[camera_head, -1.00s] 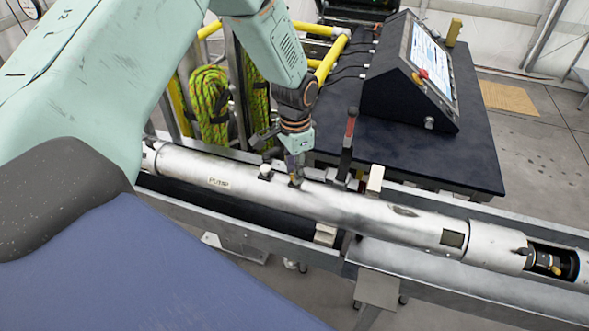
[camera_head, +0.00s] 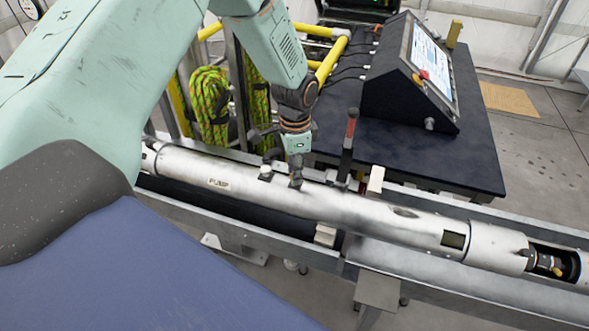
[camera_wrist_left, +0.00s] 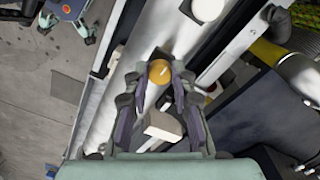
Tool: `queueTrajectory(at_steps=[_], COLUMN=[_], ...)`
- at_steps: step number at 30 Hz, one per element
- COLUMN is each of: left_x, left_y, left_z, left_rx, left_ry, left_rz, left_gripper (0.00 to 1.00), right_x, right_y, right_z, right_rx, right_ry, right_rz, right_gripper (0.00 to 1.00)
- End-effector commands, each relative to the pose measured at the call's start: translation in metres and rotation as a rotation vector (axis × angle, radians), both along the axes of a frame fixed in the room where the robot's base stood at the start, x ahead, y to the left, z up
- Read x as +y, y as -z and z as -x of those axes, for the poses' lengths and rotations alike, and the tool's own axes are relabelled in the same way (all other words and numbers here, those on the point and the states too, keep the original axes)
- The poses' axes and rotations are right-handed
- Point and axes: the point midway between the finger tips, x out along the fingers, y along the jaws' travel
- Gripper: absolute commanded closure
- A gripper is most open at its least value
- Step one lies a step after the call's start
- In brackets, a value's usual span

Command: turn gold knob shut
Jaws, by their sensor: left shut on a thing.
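The gold knob (camera_wrist_left: 159,71) shows in the left wrist view as a small round top with a light mark on it. It sits on the silver pump tube (camera_head: 350,207). My left gripper (camera_wrist_left: 158,76) has a finger on each side of the knob and is shut on it. In the head view my left gripper (camera_head: 296,180) points down onto the top of the tube and hides the knob. My right gripper is in neither view.
A clamp lever with a red and black grip (camera_head: 349,130) stands close right of my left gripper. A black console (camera_head: 405,85) sits on the dark table (camera_head: 440,160) behind. The tube lies in a metal trough. Green rope (camera_head: 208,105) hangs at the back left.

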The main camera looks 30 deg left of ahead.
Motion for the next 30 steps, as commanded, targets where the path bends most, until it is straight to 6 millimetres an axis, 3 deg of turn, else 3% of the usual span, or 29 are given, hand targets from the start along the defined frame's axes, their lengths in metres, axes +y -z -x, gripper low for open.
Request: queueTrajectory(at_steps=[1, 2, 10, 20, 23, 30], left_x=[0.0, 0.0, 0.0, 0.0, 0.0, 0.0], left_y=[-0.002, -0.002, -0.001, -0.003, -0.015, -0.063], left_z=[-0.003, -0.003, -0.001, -0.001, -0.002, -0.002], left_rx=[-0.008, -0.008, -0.004, -0.001, -0.005, -0.007], left_ry=[0.0, -0.001, -0.001, -0.001, -0.001, 0.0], left_rz=[0.0, 0.0, -0.001, 0.0, 0.001, 0.0], left_gripper=[1.0, 0.74, 0.52, 0.52, 0.52, 0.52], right_x=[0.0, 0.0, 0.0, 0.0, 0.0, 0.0], right_y=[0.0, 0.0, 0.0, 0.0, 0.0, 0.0], right_z=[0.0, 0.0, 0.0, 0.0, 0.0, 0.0], right_rx=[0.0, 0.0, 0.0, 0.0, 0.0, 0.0], right_ry=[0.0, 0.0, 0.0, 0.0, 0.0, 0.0], right_rz=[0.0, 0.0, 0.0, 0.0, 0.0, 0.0], right_gripper=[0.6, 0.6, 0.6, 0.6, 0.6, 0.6])
